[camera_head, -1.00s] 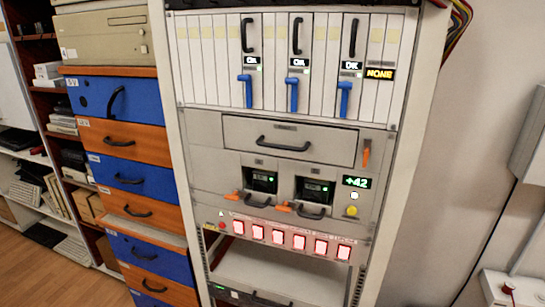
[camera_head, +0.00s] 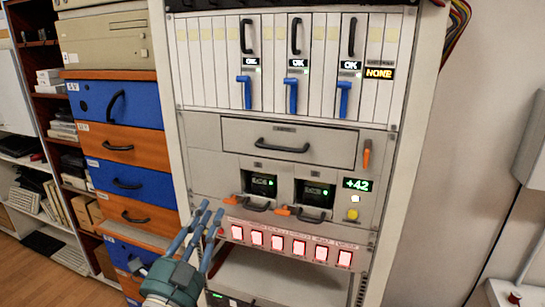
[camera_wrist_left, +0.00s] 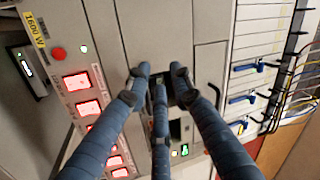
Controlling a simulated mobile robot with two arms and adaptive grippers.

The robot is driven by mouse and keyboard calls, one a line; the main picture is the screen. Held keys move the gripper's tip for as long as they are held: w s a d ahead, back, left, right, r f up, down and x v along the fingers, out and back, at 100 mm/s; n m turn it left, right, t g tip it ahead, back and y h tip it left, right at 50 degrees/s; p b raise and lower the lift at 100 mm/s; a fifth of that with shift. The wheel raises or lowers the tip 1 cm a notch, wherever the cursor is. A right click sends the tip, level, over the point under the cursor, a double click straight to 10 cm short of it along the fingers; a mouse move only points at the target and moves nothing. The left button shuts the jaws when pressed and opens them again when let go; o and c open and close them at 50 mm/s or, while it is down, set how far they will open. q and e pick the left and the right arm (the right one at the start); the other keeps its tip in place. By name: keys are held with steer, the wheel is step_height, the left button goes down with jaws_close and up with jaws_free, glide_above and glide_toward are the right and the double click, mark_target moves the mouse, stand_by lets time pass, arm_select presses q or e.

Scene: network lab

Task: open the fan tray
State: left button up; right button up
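The fan tray is likely the wide grey drawer front (camera_head: 330,145) in the middle of the rack. It sits flush, with a black bar handle (camera_head: 282,147). An orange latch (camera_head: 367,154) is on the panel to its right. My left gripper (camera_head: 205,210), with three blue fingers, is in front of the rack's lower left, below and left of the drawer. Its fingers are spread and hold nothing. In the left wrist view the fingers (camera_wrist_left: 158,78) point at the power-unit area, and the grey drawer front (camera_wrist_left: 210,60) is right of them. My right gripper is not in view.
Below the drawer are two power units (camera_head: 314,195) with black handles and orange tabs. A row of lit red switches (camera_head: 277,242) runs beneath. Cards with blue levers (camera_head: 291,95) stand above. Blue and orange drawers (camera_head: 120,100) stand left of the rack.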

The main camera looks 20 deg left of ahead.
arm_select(q)
steer(key=d+r+m+t+h, duration=0.2)
steer(key=d+r+m+h, duration=0.1)
steer(key=r+m+h, duration=0.15)
steer(key=m+g+h, duration=0.2)
steer(key=m+h, duration=0.6)
steer(key=m, duration=0.2)
glide_toward(291, 135)
steer(key=shift+n+y, duration=0.25)
steer(key=p+x, duration=0.4)
steer(key=p, duration=0.1)
steer(key=shift+r+p, duration=0.15)
steer(key=shift+p, duration=0.2)
jaws_close()
